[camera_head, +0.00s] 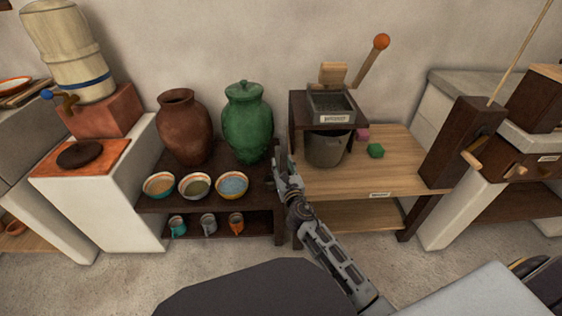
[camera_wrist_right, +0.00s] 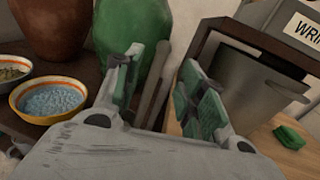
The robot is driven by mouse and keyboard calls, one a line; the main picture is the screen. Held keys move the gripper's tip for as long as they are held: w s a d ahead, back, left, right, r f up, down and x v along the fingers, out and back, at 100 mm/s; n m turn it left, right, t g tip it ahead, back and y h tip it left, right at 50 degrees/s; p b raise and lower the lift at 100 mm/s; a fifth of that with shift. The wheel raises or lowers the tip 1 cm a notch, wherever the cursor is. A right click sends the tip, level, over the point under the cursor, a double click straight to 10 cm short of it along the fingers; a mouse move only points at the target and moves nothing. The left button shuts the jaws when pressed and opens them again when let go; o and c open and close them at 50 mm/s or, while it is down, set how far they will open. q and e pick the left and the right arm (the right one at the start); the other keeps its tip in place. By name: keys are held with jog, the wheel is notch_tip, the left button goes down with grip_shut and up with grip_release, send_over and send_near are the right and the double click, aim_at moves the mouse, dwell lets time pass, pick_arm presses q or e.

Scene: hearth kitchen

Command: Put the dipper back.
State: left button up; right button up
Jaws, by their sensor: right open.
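My right gripper (camera_head: 283,160) is over the gap between the dark shelf and the wooden table, between the green jar and the grey bucket. In the right wrist view its green-padded fingers (camera_wrist_right: 158,92) are apart. A narrow grey-brown upright strip (camera_wrist_right: 152,82) shows between or behind the fingers; I cannot tell whether it is the dipper's handle. No dipper is clearly visible in either view. The green lidded jar (camera_head: 246,122) stands on the shelf's right end. The grey bucket (camera_head: 325,149) stands under the labelled wringer (camera_head: 331,103). My left gripper is not in view.
A brown jar (camera_head: 184,128) and three bowls (camera_head: 232,186) stand on the dark shelf, with three mugs (camera_head: 208,223) below. A green block (camera_head: 376,151) and pink block (camera_head: 362,134) lie on the wooden table (camera_head: 380,176). Its front right is clear.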

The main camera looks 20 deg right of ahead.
jog(key=shift+s+a, duration=0.15)
jog(key=shift+s, duration=1.5)
jog(key=s+d+f+m+g+h, duration=0.1)
jog(key=s+f+m+g, duration=0.35)
jog(key=s+m, duration=0.4)
jog(key=s+d+f+m+g, duration=0.1)
jog(key=s+f+m+g, duration=0.35)
jog(key=m, duration=0.75)
jog(key=s+a+f+m+g+y, duration=0.2)
jog(key=s+a+m, duration=0.2)
jog(key=s+m, duration=0.2)
jog(key=s+a+f+m+g+y, duration=0.2)
jog(key=s+a+m, duration=0.3)
jog(key=s, duration=0.5)
jog(key=shift+s+a+f+m+g+y, duration=0.15)
jog(key=shift+s+f+m+g+y, duration=0.2)
jog(key=shift+f+m+y, duration=0.4)
